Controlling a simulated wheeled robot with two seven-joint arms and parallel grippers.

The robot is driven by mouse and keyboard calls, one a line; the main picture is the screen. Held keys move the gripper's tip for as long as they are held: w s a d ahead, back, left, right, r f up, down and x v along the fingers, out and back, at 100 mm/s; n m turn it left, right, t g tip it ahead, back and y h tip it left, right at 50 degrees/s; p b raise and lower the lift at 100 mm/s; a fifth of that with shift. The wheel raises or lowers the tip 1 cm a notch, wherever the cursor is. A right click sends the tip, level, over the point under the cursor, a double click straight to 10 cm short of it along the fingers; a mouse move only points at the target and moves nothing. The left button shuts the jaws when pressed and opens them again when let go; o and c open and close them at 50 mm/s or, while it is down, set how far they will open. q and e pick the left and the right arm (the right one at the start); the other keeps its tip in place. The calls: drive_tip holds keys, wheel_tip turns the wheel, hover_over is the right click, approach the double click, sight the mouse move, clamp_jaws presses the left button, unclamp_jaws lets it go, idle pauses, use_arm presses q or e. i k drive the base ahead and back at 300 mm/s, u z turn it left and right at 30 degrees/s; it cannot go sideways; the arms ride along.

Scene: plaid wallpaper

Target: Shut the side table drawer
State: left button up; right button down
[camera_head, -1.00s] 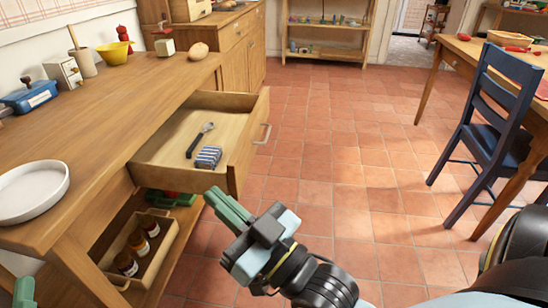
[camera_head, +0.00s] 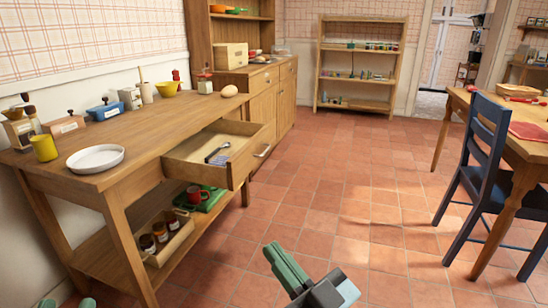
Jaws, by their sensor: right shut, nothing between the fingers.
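The wooden side table (camera_head: 150,118) stands along the left wall. Its drawer (camera_head: 240,160) is pulled out toward the right, with a metal handle (camera_head: 262,150) on its front. A spoon (camera_head: 216,152) and a small striped item lie in the drawer. My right gripper (camera_head: 278,258) is shut and empty, with green fingers, at the lower middle in front of the drawer and apart from it. Only the green tips of my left gripper (camera_head: 82,302) show at the bottom left edge; whether they are open is unclear.
A white plate (camera_head: 95,158), a yellow cup (camera_head: 43,147) and a yellow bowl (camera_head: 167,89) stand on the tabletop. A crate (camera_head: 170,240) with jars sits on the lower shelf. A blue chair (camera_head: 483,195) stands at right. The tiled floor between is clear.

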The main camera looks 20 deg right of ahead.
sight(249, 142)
drive_tip(key=z, duration=0.6)
drive_tip(key=i, duration=1.75)
drive_tip(key=u, duration=0.35)
